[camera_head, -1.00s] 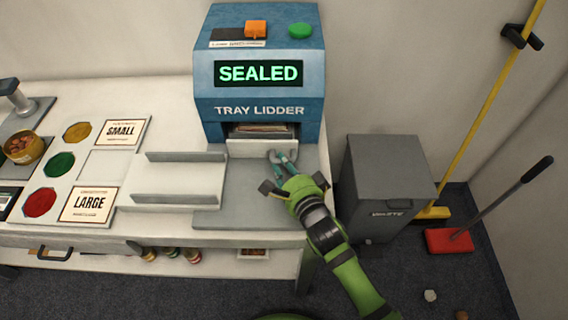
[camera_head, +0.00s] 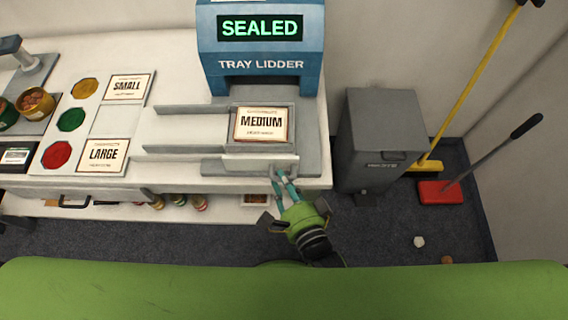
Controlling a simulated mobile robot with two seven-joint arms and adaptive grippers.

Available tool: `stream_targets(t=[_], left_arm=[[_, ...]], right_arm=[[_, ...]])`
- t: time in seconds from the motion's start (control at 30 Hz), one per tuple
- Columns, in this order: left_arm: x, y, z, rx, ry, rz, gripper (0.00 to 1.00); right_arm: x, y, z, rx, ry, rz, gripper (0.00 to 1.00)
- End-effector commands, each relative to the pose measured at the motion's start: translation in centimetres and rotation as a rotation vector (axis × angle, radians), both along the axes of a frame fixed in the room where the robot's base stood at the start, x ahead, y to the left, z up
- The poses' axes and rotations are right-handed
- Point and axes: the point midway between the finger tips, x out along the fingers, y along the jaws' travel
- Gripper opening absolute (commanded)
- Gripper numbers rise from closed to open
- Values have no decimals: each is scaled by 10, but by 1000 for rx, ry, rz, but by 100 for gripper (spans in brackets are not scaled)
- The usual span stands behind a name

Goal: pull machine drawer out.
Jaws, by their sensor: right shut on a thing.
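The blue tray lidder machine (camera_head: 261,84) stands at the back of the counter, with its screen reading "SEALED". Its drawer (camera_head: 233,162) is slid out toward me from the dark opening. A tray with a "MEDIUM" label (camera_head: 262,124) sits in the drawer. My right gripper (camera_head: 281,178) is shut on the drawer handle at the drawer's front, at the counter's front edge. The handle is mostly hidden by the fingers. My left gripper is not in view.
Left of the drawer are metal guide rails (camera_head: 185,149), a "LARGE" card (camera_head: 103,155) and a "SMALL" card (camera_head: 128,87). A grey waste bin (camera_head: 380,135) stands right of the counter. A red dustpan (camera_head: 441,193) lies on the floor.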

Motion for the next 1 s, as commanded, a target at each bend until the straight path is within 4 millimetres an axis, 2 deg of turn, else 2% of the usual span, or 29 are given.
stream_targets(t=[0.13,0.47,0.5,0.53,0.57,0.87,1.0], left_arm=[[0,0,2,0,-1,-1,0],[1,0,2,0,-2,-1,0],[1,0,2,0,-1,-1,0],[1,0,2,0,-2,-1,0],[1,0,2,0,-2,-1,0],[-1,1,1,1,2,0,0],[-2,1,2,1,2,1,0]], right_arm=[[-6,0,0,2,1,0,0],[-8,0,-1,2,3,1,0],[-8,0,-1,2,4,1,31],[-8,0,-1,2,4,1,43],[-8,0,-1,2,4,1,47],[-7,0,0,1,0,1,47],[-16,-4,1,0,2,1,47]])
